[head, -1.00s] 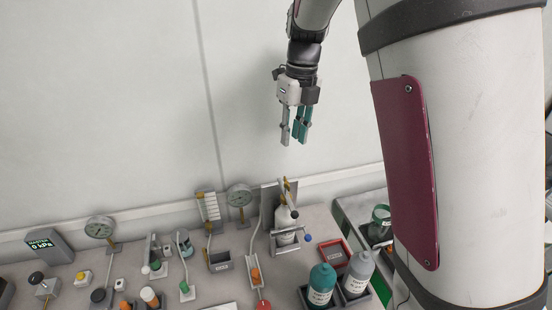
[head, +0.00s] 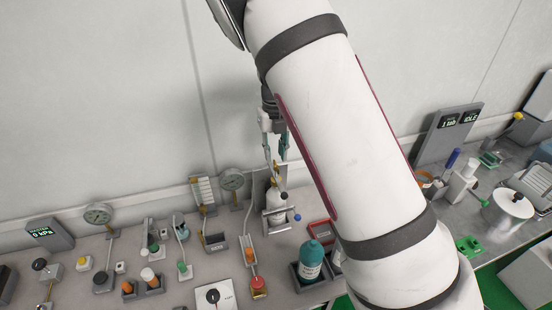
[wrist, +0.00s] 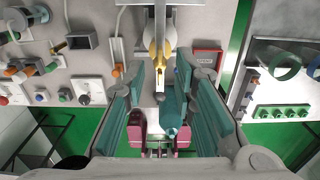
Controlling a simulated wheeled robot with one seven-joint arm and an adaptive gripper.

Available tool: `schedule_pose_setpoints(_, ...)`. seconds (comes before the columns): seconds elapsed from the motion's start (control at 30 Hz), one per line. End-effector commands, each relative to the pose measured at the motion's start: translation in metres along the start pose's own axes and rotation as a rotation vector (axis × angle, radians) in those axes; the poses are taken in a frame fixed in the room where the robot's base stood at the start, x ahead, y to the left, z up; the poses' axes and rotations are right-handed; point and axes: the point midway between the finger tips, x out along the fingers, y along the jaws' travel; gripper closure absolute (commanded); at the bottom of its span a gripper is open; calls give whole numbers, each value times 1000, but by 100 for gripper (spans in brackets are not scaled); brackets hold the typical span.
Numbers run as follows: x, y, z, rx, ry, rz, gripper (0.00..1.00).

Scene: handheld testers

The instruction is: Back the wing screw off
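A brass-coloured piece (wrist: 157,52), which looks like the wing screw, stands upright in the middle of the wrist view on a grey stand. My gripper (wrist: 158,82) is open, with its teal fingers spread to either side below the brass piece in the picture. No contact shows, and the gap in depth is hard to judge. In the head view my gripper (head: 274,146) points down just above the stand with the white bottle (head: 273,203). My own arm hides part of the gripper there, so the screw is not clear in that view.
A teal bottle (head: 311,262) stands in a dark holder right of the stand, near a red-rimmed tray (head: 320,231). Gauges, small knobs and a panel with a black knob (head: 213,297) crowd the left bench.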

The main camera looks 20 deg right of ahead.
Motion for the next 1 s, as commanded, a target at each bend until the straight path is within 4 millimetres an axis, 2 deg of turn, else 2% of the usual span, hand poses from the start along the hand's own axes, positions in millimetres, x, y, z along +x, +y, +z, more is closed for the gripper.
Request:
schedule_pose_setpoints(0.1, 16, -1, -1, 0, 2, -1, 75)
schedule_pose_setpoints(0.23, 26, 0, 0, 0, 1, 0, 75)
schedule_pose_setpoints(0.57, 30, 0, 0, 0, -1, 0, 75)
schedule_pose_setpoints(0.6, 30, 0, 0, -1, -1, 0, 77)
schedule_pose_setpoints(0.7, 30, 0, 0, -1, -1, 0, 100)
schedule_pose_setpoints(1.0, 30, 0, 0, -9, -1, 0, 100)
